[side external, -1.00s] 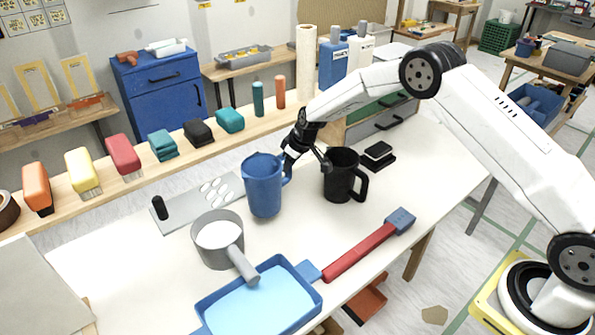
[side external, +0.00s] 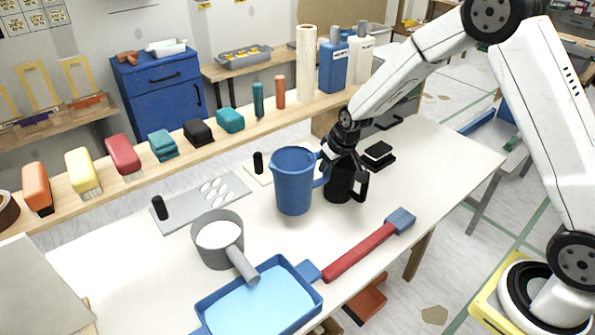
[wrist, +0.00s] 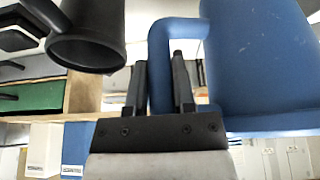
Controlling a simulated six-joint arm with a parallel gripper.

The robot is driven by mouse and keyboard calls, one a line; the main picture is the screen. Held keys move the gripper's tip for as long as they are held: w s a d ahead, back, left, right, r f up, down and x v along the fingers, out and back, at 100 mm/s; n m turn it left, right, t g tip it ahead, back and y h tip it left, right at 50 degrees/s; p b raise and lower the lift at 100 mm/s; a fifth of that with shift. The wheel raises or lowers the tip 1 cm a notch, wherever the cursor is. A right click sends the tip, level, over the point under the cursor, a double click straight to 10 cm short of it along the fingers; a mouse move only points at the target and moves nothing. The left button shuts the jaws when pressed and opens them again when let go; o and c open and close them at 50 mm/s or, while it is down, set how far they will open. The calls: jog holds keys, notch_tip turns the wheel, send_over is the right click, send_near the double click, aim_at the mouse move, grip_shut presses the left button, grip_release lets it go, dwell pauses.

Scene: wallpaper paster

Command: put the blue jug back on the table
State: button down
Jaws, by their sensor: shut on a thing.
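The blue jug (side external: 293,182) is upright in the side view and appears to be held above the white table (side external: 440,165). My gripper (side external: 326,166) is shut on its handle, to the right of the jug's body. In the wrist view, my gripper's fingers (wrist: 159,62) are on either side of the handle, and the jug's body (wrist: 262,65) fills the right side. The gap between the jug's base and the table is hard to judge.
A black mug (side external: 338,186) stands close to the right of the jug, partly behind my gripper. A grey saucepan (side external: 218,240), a blue tray (side external: 318,296) and a red-handled tool (side external: 358,252) lie in front. A grey perforated plate (side external: 190,205) is at left.

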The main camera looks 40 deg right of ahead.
jog(key=s+r+m, duration=0.2)
jog(key=s+r, duration=0.1)
jog(key=s, duration=1.1)
jog(key=shift+h, duration=0.4)
jog(key=shift+f, duration=0.1)
jog(key=w+f, duration=0.9)
jog(key=w, duration=0.4)
jog(key=shift+w+d+f, duration=0.15)
jog(key=shift+w+d, duration=0.05)
jog(key=shift+d, duration=0.15)
jog(key=shift+w+f, duration=0.1)
